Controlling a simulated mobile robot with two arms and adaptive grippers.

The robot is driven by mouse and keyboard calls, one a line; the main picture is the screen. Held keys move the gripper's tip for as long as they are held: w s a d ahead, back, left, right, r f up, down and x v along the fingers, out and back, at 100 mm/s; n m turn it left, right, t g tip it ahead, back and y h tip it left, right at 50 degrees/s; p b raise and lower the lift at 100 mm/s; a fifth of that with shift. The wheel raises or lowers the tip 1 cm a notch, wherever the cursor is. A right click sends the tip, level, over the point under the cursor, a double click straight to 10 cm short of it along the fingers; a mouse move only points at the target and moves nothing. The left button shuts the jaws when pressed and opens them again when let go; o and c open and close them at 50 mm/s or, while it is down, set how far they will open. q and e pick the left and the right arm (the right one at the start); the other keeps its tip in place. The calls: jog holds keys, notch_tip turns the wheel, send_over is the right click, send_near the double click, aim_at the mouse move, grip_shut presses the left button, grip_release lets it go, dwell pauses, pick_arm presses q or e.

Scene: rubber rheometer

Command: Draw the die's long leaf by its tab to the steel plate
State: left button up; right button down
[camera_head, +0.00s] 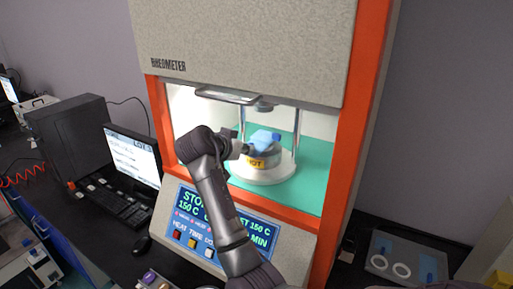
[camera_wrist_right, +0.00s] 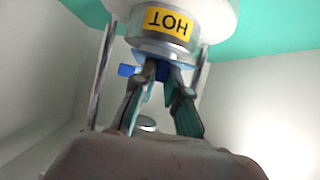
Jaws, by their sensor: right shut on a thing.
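The die (camera_head: 266,158) with its yellow HOT label sits on a round white base inside the rheometer; it appears upside down in the right wrist view (camera_wrist_right: 162,48). A light blue leaf (camera_head: 264,138) lies on top of the die. My right gripper (camera_head: 246,149) reaches into the chamber at the die's left side. In the right wrist view its fingers (camera_wrist_right: 162,72) close at the blue leaf's edge, on what appears to be its tab; the tips hide the exact grip. The grey steel plate (camera_head: 384,246) lies on the bench at right. My left gripper is out of view.
The rheometer's orange frame (camera_head: 355,110) and raised guard with its handle (camera_head: 228,97) border the chamber. Steel posts (camera_head: 296,130) stand around the die. White rings (camera_head: 401,270) and blue pieces lie on the plate. A monitor (camera_head: 133,157) and keyboard stand at left.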

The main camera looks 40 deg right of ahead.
jog(key=shift+r, duration=0.15)
jog(key=shift+r, duration=0.45)
